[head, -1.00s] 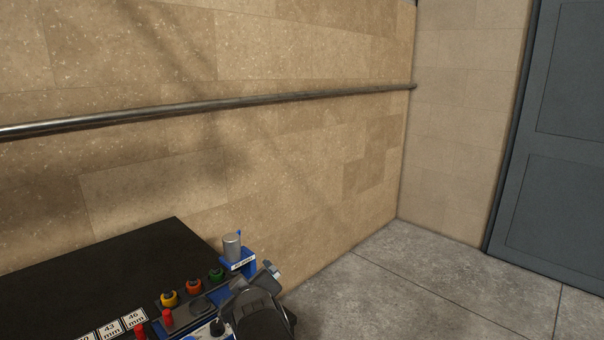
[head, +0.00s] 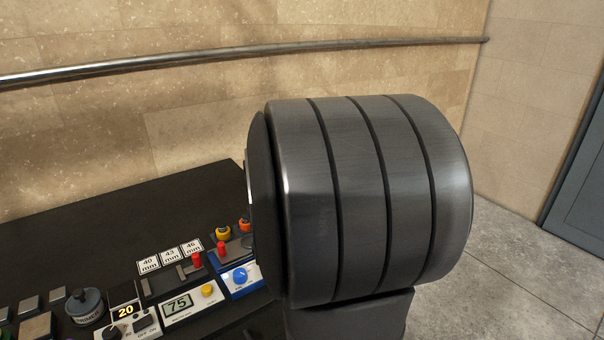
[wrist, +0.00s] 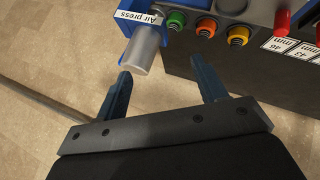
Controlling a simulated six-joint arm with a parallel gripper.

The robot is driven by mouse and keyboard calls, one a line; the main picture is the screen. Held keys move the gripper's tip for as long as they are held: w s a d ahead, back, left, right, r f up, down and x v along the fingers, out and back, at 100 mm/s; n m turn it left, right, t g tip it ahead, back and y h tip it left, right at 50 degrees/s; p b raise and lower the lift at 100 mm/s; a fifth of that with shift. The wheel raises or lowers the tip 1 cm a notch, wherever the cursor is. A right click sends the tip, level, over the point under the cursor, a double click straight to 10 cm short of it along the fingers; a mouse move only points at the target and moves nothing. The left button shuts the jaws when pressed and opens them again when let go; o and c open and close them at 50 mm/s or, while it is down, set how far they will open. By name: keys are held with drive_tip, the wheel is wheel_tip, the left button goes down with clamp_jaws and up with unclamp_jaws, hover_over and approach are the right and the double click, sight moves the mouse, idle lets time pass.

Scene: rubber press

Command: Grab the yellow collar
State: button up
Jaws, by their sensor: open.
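The yellow collar (wrist: 238,35) sits on the bench fixture in the wrist view, at the end of a row beside the orange collar (wrist: 206,28) and the green collar (wrist: 176,20). In the head view the yellow collar (head: 223,233) shows just left of my large dark arm link, with the orange collar (head: 245,225) partly hidden behind it. My gripper (wrist: 160,69) is open and empty in the wrist view. The yellow collar lies beyond and right of its right finger, outside the gap. My gripper is hidden in the head view.
The Air press (wrist: 145,45) and its grey cylinder stand near the left finger. Red pegs (head: 197,259) and size signs (head: 170,257) are near the collars.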

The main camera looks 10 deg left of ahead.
drive_tip(key=w+a+n+g+h, duration=0.15)
drive_tip(key=w+a+g, duration=0.25)
drive_tip(key=a, duration=0.5)
drive_tip(key=n+g, duration=0.4)
hover_over(222, 224)
drive_tip(key=shift+m+h, duration=0.25)
drive_tip(key=shift+h, duration=0.2)
wheel_tip(222, 224, down, 17)
drive_tip(key=shift+s+d, duration=0.1)
drive_tip(key=shift+s, duration=0.05)
drive_tip(key=c, duration=1.2)
drive_tip(key=shift+r, duration=0.15)
